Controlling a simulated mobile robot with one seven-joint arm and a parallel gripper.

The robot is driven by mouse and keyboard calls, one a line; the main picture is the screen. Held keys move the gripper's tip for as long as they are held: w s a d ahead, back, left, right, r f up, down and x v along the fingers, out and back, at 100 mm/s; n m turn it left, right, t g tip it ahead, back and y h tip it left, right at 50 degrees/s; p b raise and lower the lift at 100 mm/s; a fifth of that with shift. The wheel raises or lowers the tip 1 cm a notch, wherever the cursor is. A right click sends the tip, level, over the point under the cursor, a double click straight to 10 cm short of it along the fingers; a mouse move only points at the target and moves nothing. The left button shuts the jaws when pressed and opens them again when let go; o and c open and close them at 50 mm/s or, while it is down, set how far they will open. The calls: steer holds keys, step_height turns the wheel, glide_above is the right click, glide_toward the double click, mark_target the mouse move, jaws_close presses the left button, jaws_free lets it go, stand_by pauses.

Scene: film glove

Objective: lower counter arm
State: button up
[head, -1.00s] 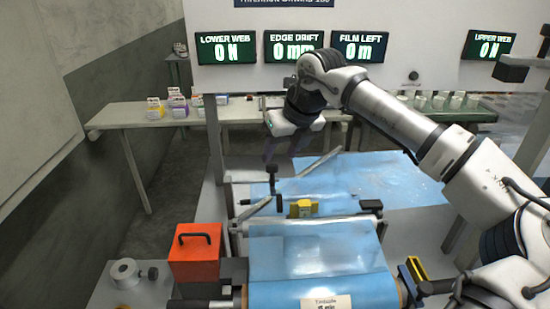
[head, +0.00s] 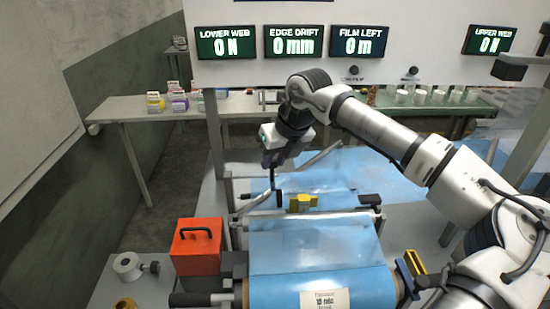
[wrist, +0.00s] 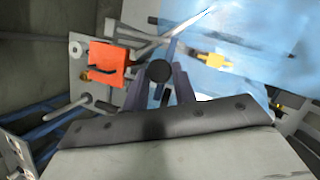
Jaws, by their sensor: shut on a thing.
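The counter arm (head: 322,157) is a grey bar that slants up to the right behind the film rollers; a dark upright handle stands near its lower part. My gripper (head: 272,163) is above the film table, pointing down, its fingers closed around the top of the handle. In the wrist view the round black knob (wrist: 158,70) of the handle sits between my two finger pads (wrist: 160,90). The fingers partly hide the handle in the head view. The bar is raised and tilted, not lying flat.
A yellow block (head: 303,202) sits on the roller frame just right of the handle. An orange box (head: 196,247) with a black handle stands at front left. Blue film (head: 318,240) runs over the front roller. Displays (head: 293,41) hang above, with lower web reading 0 N.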

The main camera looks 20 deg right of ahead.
mark_target(272, 177)
steer(key=shift+f, duration=0.1)
jaws_close()
steer(key=shift+f+b, duration=0.15)
steer(key=shift+b, duration=0.4)
steer(key=b, duration=0.2)
steer(key=shift+s+f+t+b, duration=0.3)
steer(key=shift+f+t+b, duration=0.05)
steer(key=shift+t, duration=0.05)
steer(key=t+b, duration=0.1)
steer(key=b, duration=0.2)
steer(key=s+f+b, duration=0.1)
steer(key=b, duration=0.2)
steer(key=t+b, duration=0.1)
steer(key=b, duration=0.1)
steer(key=shift+s+a+f+n+t+h+b, duration=0.2)
steer(key=shift+s+n+t+h+b, duration=0.1)
steer(key=shift+s+b, duration=0.1)
steer(key=shift+s+r+t+b, duration=0.15)
steer(key=shift+t+b, duration=0.15)
steer(key=shift+b, duration=0.7)
steer(key=shift+a, duration=0.1)
steer(key=o, duration=1)
jaws_free()
